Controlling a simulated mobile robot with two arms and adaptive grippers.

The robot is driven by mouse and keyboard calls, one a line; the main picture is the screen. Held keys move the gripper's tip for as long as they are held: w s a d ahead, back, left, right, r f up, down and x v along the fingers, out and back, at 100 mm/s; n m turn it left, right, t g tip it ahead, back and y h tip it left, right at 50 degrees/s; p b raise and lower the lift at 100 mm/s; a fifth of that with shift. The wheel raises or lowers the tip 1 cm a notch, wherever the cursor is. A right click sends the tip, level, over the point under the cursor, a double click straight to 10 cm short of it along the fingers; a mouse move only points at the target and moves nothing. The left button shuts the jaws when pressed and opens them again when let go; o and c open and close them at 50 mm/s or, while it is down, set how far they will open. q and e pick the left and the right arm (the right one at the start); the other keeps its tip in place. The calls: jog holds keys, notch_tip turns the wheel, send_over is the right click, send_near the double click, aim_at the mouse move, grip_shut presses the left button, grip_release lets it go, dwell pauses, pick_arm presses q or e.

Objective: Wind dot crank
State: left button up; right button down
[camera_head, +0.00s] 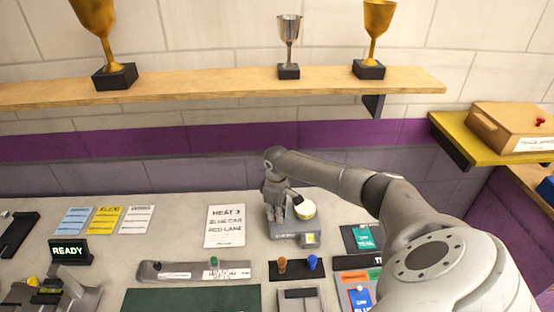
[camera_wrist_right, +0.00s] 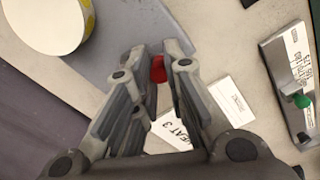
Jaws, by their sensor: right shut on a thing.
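The dot crank device is a grey base (camera_head: 290,230) on the counter with a cream round drum (camera_head: 305,209) on it. In the right wrist view the drum (camera_wrist_right: 50,22) has yellow dots on its side and sits at the upper left. My right gripper (camera_head: 274,208) is at the left side of the drum, pointing down. In the wrist view its fingers (camera_wrist_right: 155,75) are closed around a small red crank knob (camera_wrist_right: 157,70), which is partly hidden between the fingertips. My left gripper is not in view.
A "HEAT 3" card (camera_head: 225,226) lies left of the crank device. A grey panel with a green knob (camera_head: 213,261) and a block with orange and blue pegs (camera_head: 297,266) lie in front. A READY sign (camera_head: 69,251) stands left. A shelf with trophies (camera_head: 220,84) hangs above.

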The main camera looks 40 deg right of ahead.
jog(key=shift+w+r, duration=0.1)
jog(key=c, duration=1.4)
grip_release()
notch_tip(320, 180, up, 12)
jog(key=shift+f, duration=0.1)
